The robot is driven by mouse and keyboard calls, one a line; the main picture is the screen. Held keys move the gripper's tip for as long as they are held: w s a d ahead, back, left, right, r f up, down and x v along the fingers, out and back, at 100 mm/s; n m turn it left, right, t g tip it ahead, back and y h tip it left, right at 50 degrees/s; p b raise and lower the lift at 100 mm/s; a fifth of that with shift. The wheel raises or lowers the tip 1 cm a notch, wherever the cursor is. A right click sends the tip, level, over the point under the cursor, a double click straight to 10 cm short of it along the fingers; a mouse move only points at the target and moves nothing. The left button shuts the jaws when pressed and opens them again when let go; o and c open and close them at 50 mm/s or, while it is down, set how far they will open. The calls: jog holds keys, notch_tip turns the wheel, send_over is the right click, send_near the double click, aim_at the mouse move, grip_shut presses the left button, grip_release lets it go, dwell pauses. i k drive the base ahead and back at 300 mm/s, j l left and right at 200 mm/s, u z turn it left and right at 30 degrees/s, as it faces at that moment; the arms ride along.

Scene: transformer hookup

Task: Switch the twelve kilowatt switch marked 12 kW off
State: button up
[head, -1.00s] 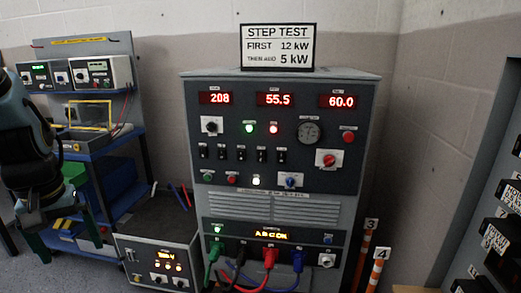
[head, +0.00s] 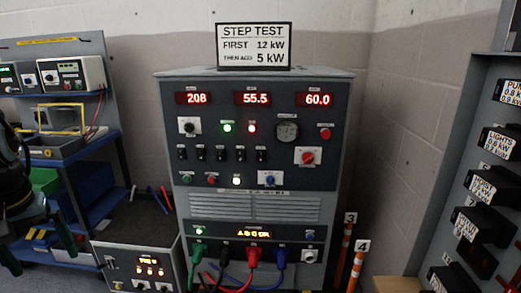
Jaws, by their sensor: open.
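A grey load cabinet (head: 262,207) stands in the middle of the head view. A row of several small black toggle switches (head: 221,154) crosses its panel below the lamps. Their labels are too small to read, so I cannot tell which is marked 12 kW or which way each lever points. My gripper (head: 38,245) hangs at the lower left edge, its dark green fingers spread and empty. It is well to the left of the cabinet and touches no switch.
A sign (head: 254,46) on the cabinet reads "STEP TEST FIRST 12 kW THEN ADD 5 kW". Thick coloured cables (head: 253,257) plug in low at the front. A smaller unit (head: 141,262) and blue shelving (head: 75,148) stand left. Labelled black boxes (head: 489,187) line the right.

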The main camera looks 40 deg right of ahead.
aim_at(260, 154)
jog(key=i+l, duration=0.25)
jog(key=i, duration=0.15)
jog(key=i+l+z, duration=0.1)
jog(key=i+l, duration=0.15)
jog(key=i, duration=0.15)
